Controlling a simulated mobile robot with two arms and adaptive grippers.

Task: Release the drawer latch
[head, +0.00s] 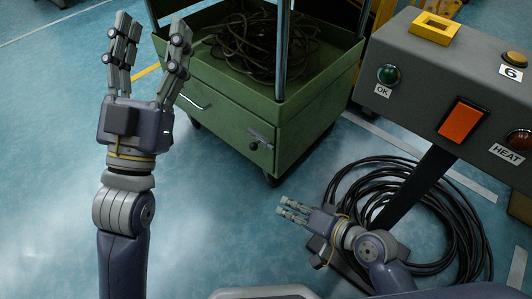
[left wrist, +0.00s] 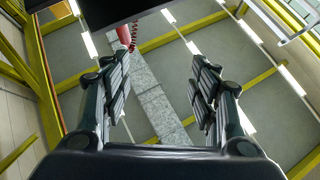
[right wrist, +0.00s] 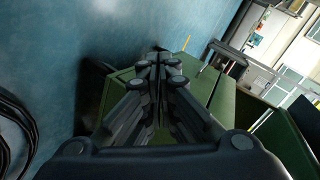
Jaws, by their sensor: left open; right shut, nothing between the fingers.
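The green cart (head: 300,108) stands at the top centre of the head view, with a drawer front that has a pale bar handle (head: 190,97). A small dark latch (head: 260,138) sits on the drawer front near the right corner. My left gripper (head: 151,24) is open and empty, pointing up, left of the cart in the picture and clear of the latch. My right gripper (head: 283,206) is shut and empty, below the latch and apart from it, pointing left. In the right wrist view its closed fingers (right wrist: 160,62) cover part of the green cart (right wrist: 218,98).
A grey control box (head: 420,85) with an orange switch (head: 462,121) and a green button (head: 388,74) stands at the right. Black cables (head: 450,215) lie coiled on the floor near my right arm. More cable (head: 262,45) fills the cart top. The floor left of the cart is clear.

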